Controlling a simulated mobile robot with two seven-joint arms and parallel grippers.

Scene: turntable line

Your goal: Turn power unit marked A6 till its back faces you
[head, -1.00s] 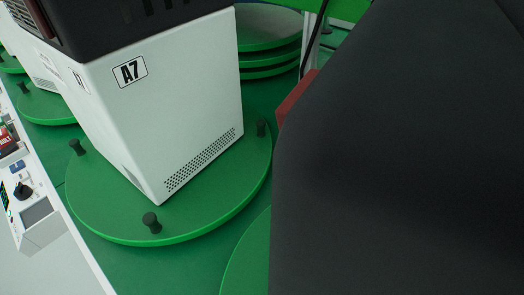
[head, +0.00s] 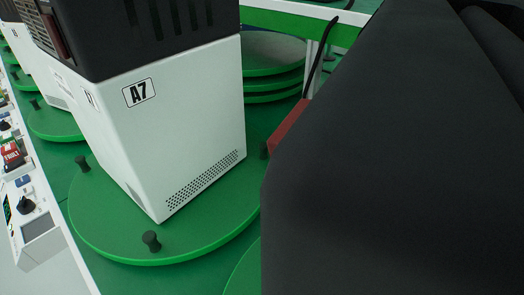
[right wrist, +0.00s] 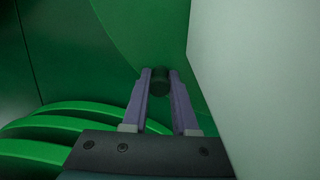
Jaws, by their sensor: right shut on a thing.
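No label reading A6 shows in these frames. A white power unit with a dark top, marked A7 (head: 190,120), stands on a green turntable (head: 110,228) in the head view. Dark pegs (head: 152,241) stand on its rim. In the right wrist view my right gripper (right wrist: 160,80) is shut on a dark peg (right wrist: 160,83) on a green disc (right wrist: 135,30). The white side of a unit (right wrist: 265,70) rises close on the right; its label is out of sight. A large dark shape hides the right of the head view. My left gripper is out of view.
A stack of green discs (head: 272,72) stands behind the A7 unit, and stacked green discs (right wrist: 70,125) lie below left in the wrist view. A red part (head: 288,128) shows beside the dark shape. A control panel (head: 35,228) lines the left edge.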

